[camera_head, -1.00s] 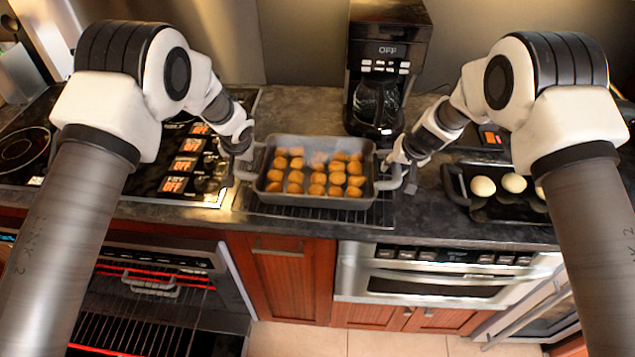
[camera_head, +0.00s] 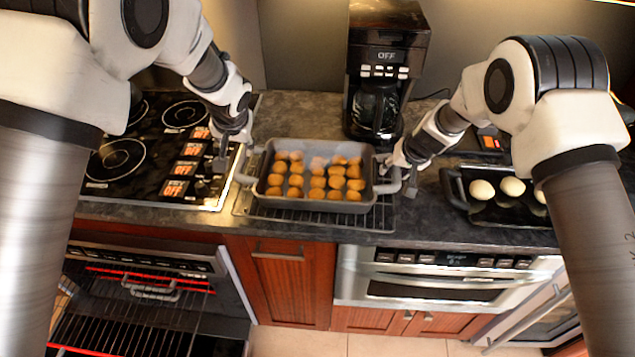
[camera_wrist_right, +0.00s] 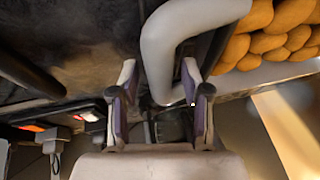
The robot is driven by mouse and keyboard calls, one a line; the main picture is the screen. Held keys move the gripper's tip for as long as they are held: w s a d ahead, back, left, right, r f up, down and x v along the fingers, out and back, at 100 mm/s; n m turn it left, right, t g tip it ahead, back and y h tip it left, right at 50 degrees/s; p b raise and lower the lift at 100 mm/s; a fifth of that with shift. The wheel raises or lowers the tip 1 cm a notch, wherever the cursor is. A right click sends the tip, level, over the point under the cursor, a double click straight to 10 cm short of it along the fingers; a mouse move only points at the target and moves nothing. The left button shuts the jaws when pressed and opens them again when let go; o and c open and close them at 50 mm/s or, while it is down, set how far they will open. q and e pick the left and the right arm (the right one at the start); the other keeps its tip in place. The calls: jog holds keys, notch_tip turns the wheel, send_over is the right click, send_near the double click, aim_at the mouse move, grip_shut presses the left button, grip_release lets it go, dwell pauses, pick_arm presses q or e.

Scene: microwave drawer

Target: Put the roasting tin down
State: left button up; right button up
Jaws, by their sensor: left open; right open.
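The grey roasting tin (camera_head: 310,203), filled with several rows of browned potatoes, sits level on a wire rack (camera_head: 383,216) on the counter. My left gripper (camera_head: 221,162) is open and empty, up and to the left of the tin's left handle (camera_head: 243,172), apart from it. My right gripper (camera_head: 402,180) is open at the tin's right handle (camera_head: 388,187). In the right wrist view the handle (camera_wrist_right: 158,50) reaches between the open fingers (camera_wrist_right: 160,105); whether they touch it I cannot tell.
A coffee maker (camera_head: 376,105) stands behind the tin. A dark tray (camera_head: 490,212) with pale round buns lies to the right. A cooktop (camera_head: 150,165) is at the left. Below it an oven stands open with its rack (camera_head: 120,325) out and red heating elements glowing.

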jog(key=v, duration=1.2)
jog(key=shift+f, duration=0.1)
